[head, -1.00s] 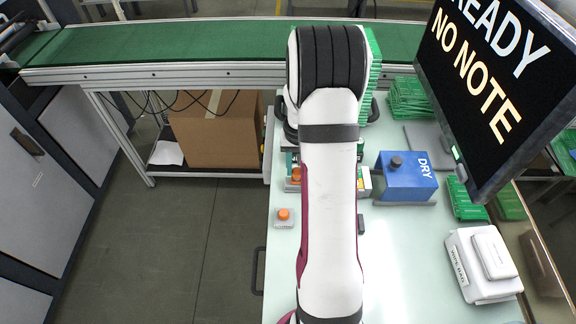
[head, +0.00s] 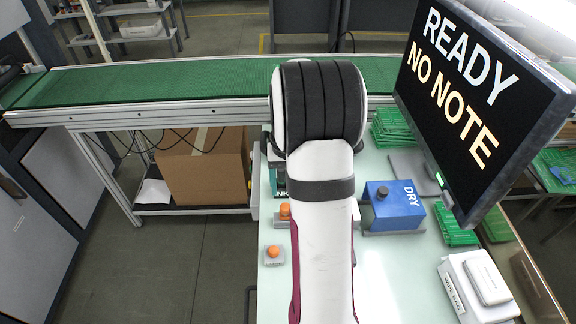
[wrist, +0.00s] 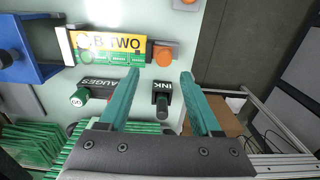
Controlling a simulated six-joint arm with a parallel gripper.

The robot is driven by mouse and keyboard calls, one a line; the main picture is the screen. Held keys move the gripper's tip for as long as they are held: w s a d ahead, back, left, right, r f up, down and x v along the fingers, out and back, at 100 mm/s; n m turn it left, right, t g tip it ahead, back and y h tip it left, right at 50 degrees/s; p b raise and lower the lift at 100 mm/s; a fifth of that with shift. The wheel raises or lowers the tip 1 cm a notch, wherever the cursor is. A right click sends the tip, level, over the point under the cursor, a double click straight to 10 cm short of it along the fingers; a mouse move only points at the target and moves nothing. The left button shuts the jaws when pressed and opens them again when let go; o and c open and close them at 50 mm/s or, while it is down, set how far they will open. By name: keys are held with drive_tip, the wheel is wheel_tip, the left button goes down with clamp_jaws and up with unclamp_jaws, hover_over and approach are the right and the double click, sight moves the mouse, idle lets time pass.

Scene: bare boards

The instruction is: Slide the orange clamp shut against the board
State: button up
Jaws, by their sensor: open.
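In the wrist view, the orange clamp (wrist: 163,55) stands at the right end of a yellow and green board (wrist: 112,47) lettered "B TWO". A narrow gap seems to lie between them. In the head view, the clamp (head: 285,210) shows just left of my arm, which hides the board. My gripper (wrist: 160,74) has two teal fingers spread wide apart, with nothing between their tips. In the wrist picture the clamp appears just beyond the fingertips; I cannot tell the height between them.
A black INK block (wrist: 161,99) and a GAUGES plate with a green-topped GO plug (wrist: 79,97) are close by. A separate orange button (head: 273,252) sits on a small grey base. A blue DRY box (head: 394,208), green board stacks and a monitor (head: 478,100) are at the right.

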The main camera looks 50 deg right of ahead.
wheel_tip(320, 180, up, 9)
idle(0.4)
drive_tip(key=s+a+r+n, duration=0.1)
drive_tip(key=s+a+r, duration=0.15)
drive_tip(key=a, duration=1.15)
drive_tip(key=s+a+f+n+y, duration=0.1)
drive_tip(key=s+a+f+n, duration=0.1)
drive_tip(key=s+a, duration=1.2)
drive_tip(key=shift+s+a+f+y, duration=0.3)
drive_tip(key=shift+a+y, duration=0.1)
drive_tip(key=shift+a, duration=0.75)
